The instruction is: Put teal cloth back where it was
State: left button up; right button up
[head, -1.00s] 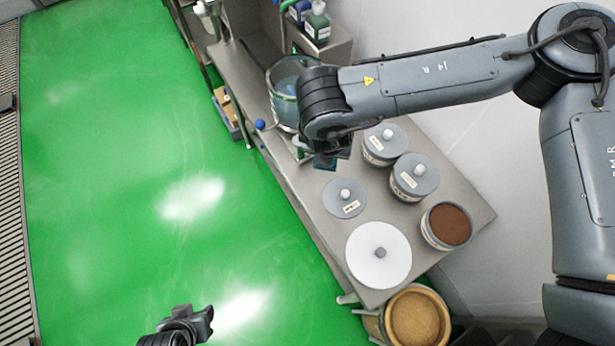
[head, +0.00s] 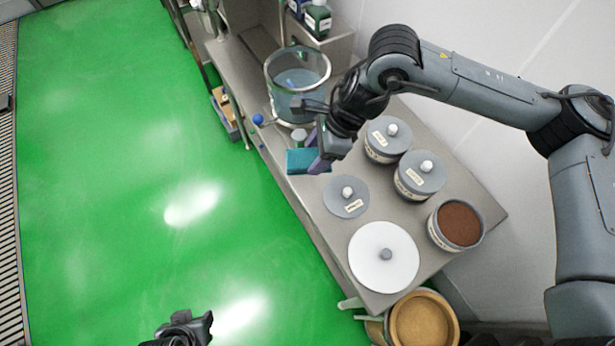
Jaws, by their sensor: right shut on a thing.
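The teal cloth (head: 300,161) shows as a flat teal piece at the front edge of the steel bench, below the glass vessel. My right gripper (head: 319,160) is over the bench and shut on the cloth at its right side. The gripper hides part of it, and I cannot tell whether the cloth touches the bench. My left gripper (head: 196,326) is low in the view over the green floor, far from the bench; its fingers are not clear.
A large glass vessel (head: 283,103) stands just behind the cloth. Grey-lidded pots (head: 386,140), a loose grey lid (head: 335,203), a white round lid (head: 372,270) and an open brown-filled pot (head: 459,224) crowd the near bench. A wooden tub (head: 422,322) stands at its end.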

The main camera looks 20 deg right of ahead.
jog(key=shift+n+g, duration=0.4)
jog(key=shift+n, duration=0.5)
jog(key=d+f+b, duration=0.2)
jog(key=f+b, duration=0.1)
jog(key=d+f+b, duration=0.1)
jog(key=shift+s+f+b, duration=0.2)
jog(key=shift+s+b, duration=0.05)
jog(key=shift+b, duration=0.05)
jog(key=s+d+f+m+b, duration=0.1)
jog(key=s+d+f+b, duration=0.2)
jog(key=f, duration=0.4)
jog(key=w+a+f, duration=0.1)
jog(key=w+f, duration=0.1)
jog(key=w, duration=0.1)
jog(key=w+f+b, duration=0.1)
jog(key=w, duration=0.3)
jog(key=w+a+f, duration=0.1)
jog(key=w+f, duration=0.1)
jog(key=w, duration=0.1)
jog(key=shift+w+a+f, duration=0.2)
jog(key=shift+a+f, duration=0.1)
jog(key=shift+a, duration=0.05)
jog(key=shift+w+a+f+b, duration=0.15)
jog(key=shift+w+f+b, duration=0.2)
jog(key=shift+w, duration=0.25)
jog(key=shift+f, duration=2)
jog(key=shift+f, duration=0.1)
